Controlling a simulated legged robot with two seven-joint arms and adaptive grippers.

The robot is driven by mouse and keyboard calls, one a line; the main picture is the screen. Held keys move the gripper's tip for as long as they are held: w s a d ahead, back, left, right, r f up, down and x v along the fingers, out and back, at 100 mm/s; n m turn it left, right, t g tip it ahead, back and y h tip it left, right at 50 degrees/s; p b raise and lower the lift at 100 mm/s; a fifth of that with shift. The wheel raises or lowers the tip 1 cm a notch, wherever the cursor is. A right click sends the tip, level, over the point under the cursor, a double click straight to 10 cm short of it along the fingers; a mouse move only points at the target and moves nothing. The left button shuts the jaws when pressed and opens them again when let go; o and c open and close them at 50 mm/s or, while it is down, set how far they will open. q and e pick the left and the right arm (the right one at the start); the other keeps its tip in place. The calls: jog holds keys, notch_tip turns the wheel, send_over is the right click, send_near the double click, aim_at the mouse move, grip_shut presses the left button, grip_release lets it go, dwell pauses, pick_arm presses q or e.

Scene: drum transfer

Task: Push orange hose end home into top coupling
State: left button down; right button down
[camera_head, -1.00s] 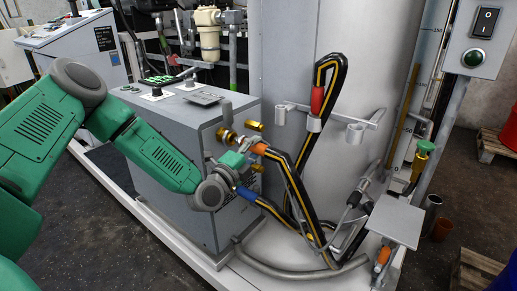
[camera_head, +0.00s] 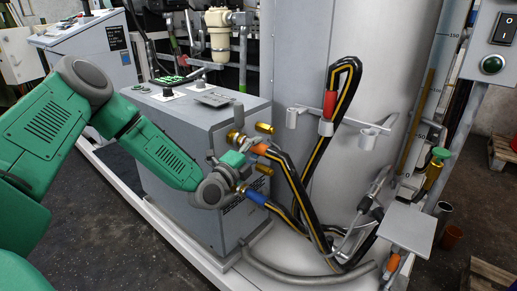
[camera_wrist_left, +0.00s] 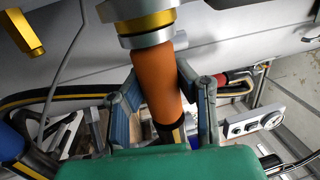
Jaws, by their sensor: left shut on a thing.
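The orange hose end (camera_head: 259,149) of a black hose with a yellow stripe is at the upper coupling (camera_head: 236,137) on the grey cabinet's side. My left gripper (camera_head: 241,157) is shut on it. In the left wrist view, the fingers (camera_wrist_left: 160,84) stand on both sides of the orange sleeve (camera_wrist_left: 156,70). Its front end meets the silver ring of the gold and silver coupling (camera_wrist_left: 145,22), roughly in line with it. I cannot tell how deep it sits. My right gripper is not in view.
A blue hose end (camera_head: 255,197) is just below, at the cabinet side. A red hose end (camera_head: 329,103) hangs in a bracket on the large grey drum (camera_head: 300,65). Looped hoses and a grey pipe (camera_head: 300,278) lie close to the right of the gripper.

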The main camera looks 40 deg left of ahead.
pick_arm(q)
jog(key=shift+d, duration=0.1)
jog(key=c, duration=1.2)
grip_release()
jog(key=shift+d+r, duration=0.1)
jog(key=shift+s, duration=0.3)
jog(key=s, duration=0.3)
jog(key=s+f, duration=0.1)
jog(key=s, duration=0.3)
jog(key=s+f, duration=0.1)
jog(key=s, duration=0.3)
jog(key=shift+s+a+f, duration=0.1)
jog(key=shift+a, duration=0.15)
jog(key=shift+d, duration=0.1)
